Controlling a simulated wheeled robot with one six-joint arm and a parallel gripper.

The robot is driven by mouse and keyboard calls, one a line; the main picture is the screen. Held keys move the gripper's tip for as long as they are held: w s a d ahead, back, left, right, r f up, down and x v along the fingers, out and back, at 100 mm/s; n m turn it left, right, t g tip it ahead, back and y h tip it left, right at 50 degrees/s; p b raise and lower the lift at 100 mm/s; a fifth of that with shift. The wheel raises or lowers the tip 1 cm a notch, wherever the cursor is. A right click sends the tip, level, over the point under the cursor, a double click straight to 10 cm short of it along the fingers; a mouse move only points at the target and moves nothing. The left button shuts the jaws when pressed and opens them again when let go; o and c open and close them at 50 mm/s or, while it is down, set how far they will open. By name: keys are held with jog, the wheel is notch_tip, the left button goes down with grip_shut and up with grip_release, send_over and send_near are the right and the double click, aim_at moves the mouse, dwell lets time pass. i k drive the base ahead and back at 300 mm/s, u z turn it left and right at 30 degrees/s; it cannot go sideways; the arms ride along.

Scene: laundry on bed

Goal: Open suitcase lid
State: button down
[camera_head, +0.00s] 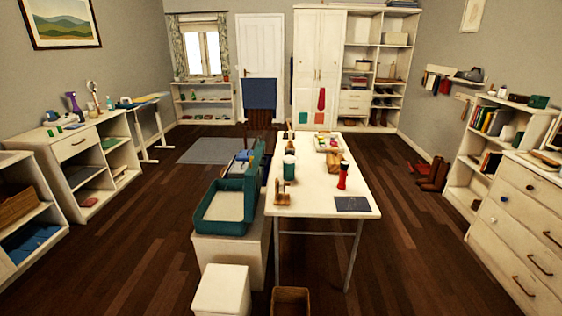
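A teal suitcase (209,226) sits on a white bench-like block (218,249) left of the white table. Its pale inside faces up and is visible. A teal panel (256,163), which looks like its lid, stands raised along the right side, beside the table edge. The suitcase looks open; the hinge and latch details are too small to tell. My gripper is not in view, and nothing of my arm shows near the suitcase.
The white table (313,206) holds a red bottle (342,176), a teal-and-white jar (289,168) and a dark mat (352,204). A white stool (222,291) and a brown bin (290,301) stand in front. Wooden floor (135,240) is free at left and right.

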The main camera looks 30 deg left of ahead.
aim_at(254, 177)
jog(key=i, duration=2.95)
jog(key=u, duration=1.7)
jog(key=i, duration=0.3)
jog(key=u, duration=1.1)
